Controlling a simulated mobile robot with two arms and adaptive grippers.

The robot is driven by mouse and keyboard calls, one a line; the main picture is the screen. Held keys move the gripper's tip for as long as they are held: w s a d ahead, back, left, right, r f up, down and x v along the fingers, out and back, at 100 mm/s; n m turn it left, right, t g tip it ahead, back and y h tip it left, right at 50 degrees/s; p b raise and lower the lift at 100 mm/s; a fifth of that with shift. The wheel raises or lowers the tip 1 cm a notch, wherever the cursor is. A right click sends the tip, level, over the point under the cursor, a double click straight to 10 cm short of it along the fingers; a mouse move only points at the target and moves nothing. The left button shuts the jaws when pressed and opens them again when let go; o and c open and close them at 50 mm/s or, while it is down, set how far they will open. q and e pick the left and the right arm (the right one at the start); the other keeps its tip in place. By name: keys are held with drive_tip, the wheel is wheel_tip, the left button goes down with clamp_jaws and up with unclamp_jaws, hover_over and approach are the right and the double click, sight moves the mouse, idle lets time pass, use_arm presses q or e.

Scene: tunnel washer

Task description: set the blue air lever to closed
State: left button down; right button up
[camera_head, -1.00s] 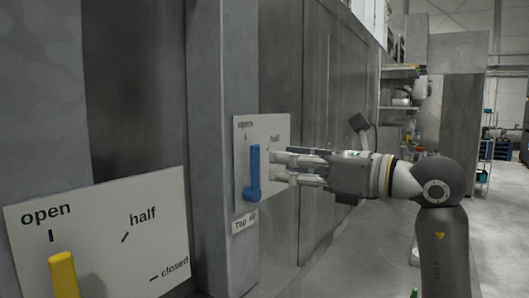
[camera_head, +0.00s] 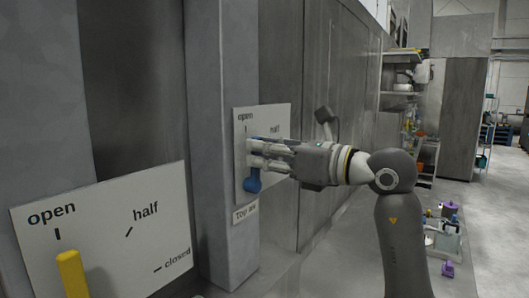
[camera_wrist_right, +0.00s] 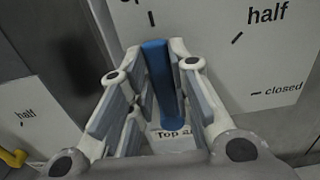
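The blue air lever (camera_head: 253,182) is mounted on a white plate marked open and half, above a "Top air" label (camera_head: 245,214). It points up toward the open mark. My right gripper (camera_head: 255,154) is at the lever, its fingers hiding the upper part in the head view. In the right wrist view, the lever (camera_wrist_right: 161,75) stands between the fingertips of my right gripper (camera_wrist_right: 160,55). The fingers look open, with the lever close to both; contact is not clear. The closed mark (camera_wrist_right: 277,90) lies to the right on the plate (camera_wrist_right: 260,60). My left gripper is out of view.
A second plate (camera_head: 105,225) with a yellow lever (camera_head: 73,272) stands nearer, at the left. A grey post (camera_head: 228,235) carries the blue lever's plate. Shelves (camera_head: 405,92) and a tray of small items (camera_head: 443,245) are beyond my right arm. Floor is free at the right.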

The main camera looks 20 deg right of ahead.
drive_tip(key=shift+d, duration=0.1)
clamp_jaws()
drive_tip(key=w+d+f+m+p, duration=0.1)
drive_tip(key=w+d+f+m, duration=0.1)
drive_tip(key=m, duration=0.7)
drive_tip(key=w+d+f+m+p, duration=0.1)
drive_tip(key=w+d+f+m, duration=0.1)
drive_tip(key=f+m, duration=0.3)
drive_tip(key=shift+w+d+m, duration=0.2)
drive_tip(key=shift+d+m, duration=0.6)
drive_tip(key=shift+m, duration=1.2)
drive_tip(key=shift+f, duration=0.1)
drive_tip(key=o, duration=0.8)
unclamp_jaws()
drive_tip(key=shift+f, duration=0.1)
drive_tip(key=shift+o, duration=0.2)
drive_tip(key=shift+s, duration=0.1)
drive_tip(key=v, duration=1.2)
